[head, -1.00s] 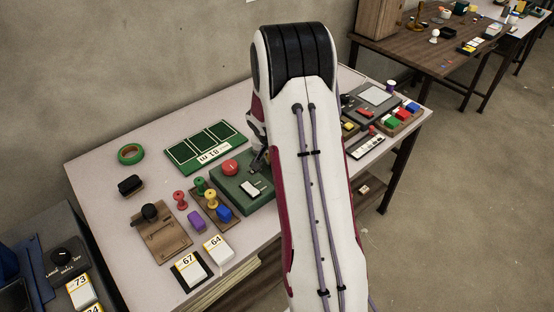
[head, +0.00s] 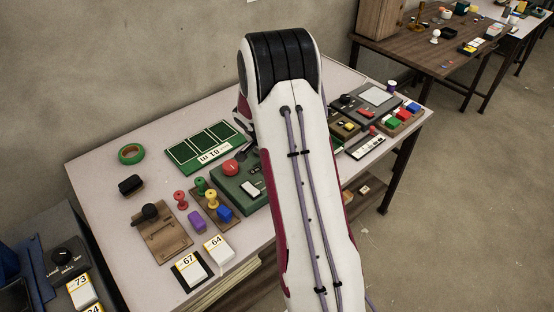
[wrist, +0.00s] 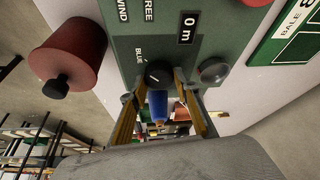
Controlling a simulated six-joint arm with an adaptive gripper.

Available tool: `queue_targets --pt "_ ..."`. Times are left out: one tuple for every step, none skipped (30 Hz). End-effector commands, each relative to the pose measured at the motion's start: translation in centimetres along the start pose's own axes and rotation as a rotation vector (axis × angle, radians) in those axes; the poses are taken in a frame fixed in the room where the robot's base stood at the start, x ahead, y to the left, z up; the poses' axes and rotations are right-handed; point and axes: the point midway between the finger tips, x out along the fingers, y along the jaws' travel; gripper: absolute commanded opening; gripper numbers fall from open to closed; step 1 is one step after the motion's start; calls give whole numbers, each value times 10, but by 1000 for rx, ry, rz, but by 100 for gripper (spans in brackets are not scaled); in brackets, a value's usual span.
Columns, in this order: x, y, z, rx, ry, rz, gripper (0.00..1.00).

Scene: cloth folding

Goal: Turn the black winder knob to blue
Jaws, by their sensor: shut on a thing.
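In the wrist view the black winder knob (wrist: 158,73) is round with a pale mark on its face. It sits at the lower edge of a green panel (wrist: 205,50), beside the printed word BLUE. I cannot read clearly where the mark points. My gripper (wrist: 160,80) has its two yellowish fingers on either side of the knob, shut on it. A blue object (wrist: 158,106) shows between the fingers, beyond the knob. Part of a green box (head: 228,186) with a red round top shows there.
In the head view a wooden board (head: 160,232), colored spools and number cards (head: 190,271) lie left of the arm.

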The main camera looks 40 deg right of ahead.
Motion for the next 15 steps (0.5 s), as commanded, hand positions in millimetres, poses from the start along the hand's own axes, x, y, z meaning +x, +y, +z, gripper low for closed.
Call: queue_targets --pt "1 1 2 4 -4 6 9" --pt "1 1 2 6 -4 7 9" --pt "1 1 2 7 -4 7 9" --pt "1 1 2 8 -4 7 9" --pt "1 1 2 8 -4 8 9" --pt "1 1 2 9 -4 8 9" --pt "1 1 2 9 -4 8 9" --pt "1 1 2 8 -4 8 9" --pt "1 1 2 8 -4 7 9" --pt "1 1 2 8 -4 7 9" --pt "1 1 2 8 -4 7 9" --pt "1 1 2 8 -4 7 9" --pt "1 1 2 8 -4 7 9" --pt "1 1 2 8 -4 7 38" --pt "1 1 2 8 -4 7 47"
